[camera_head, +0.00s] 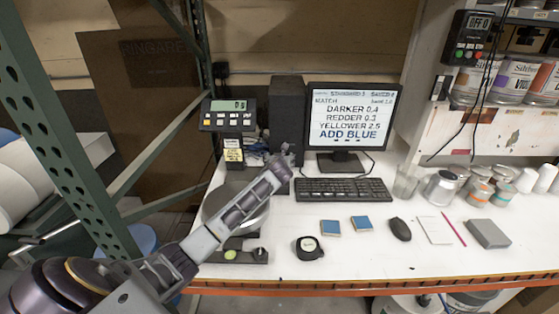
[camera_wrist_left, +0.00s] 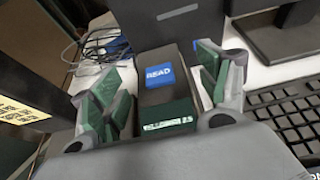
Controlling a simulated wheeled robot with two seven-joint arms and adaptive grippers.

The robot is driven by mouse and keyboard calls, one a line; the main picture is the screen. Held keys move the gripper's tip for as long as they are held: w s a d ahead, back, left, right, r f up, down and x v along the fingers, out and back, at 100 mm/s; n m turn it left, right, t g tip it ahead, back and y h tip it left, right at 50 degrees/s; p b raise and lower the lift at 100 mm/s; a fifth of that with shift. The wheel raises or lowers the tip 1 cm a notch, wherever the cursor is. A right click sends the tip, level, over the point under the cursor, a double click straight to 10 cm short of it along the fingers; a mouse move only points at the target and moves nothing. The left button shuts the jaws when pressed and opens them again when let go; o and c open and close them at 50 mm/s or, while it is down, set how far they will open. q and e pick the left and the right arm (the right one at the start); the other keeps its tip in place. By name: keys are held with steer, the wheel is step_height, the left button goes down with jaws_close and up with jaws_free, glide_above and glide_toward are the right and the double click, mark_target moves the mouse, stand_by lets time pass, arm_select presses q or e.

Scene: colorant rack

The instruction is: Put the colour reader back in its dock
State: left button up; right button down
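The colour reader (camera_wrist_left: 165,75) is a dark box with a blue READ label and a small green display, seen in the left wrist view. My left gripper (camera_head: 284,155) reaches to the back of the bench, beside the keyboard, in the head view. In the left wrist view its two green-padded fingers stand apart on either side of the reader, with a visible gap at the left one. The reader's lower end is hidden by my gripper, and I cannot make out its dock. My right gripper is not in view.
A monitor (camera_head: 352,112) and keyboard (camera_head: 343,190) stand right of my gripper. A scale with a display (camera_head: 229,116) is to the left, its round pan (camera_head: 240,214) partly behind my arm. Cables (camera_wrist_left: 97,48) lie left of the reader. A tape measure (camera_head: 309,248) and mouse (camera_head: 400,229) lie in front.

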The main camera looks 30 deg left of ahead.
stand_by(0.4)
arm_select(q)
steer(key=v, duration=1.2)
stand_by(0.4)
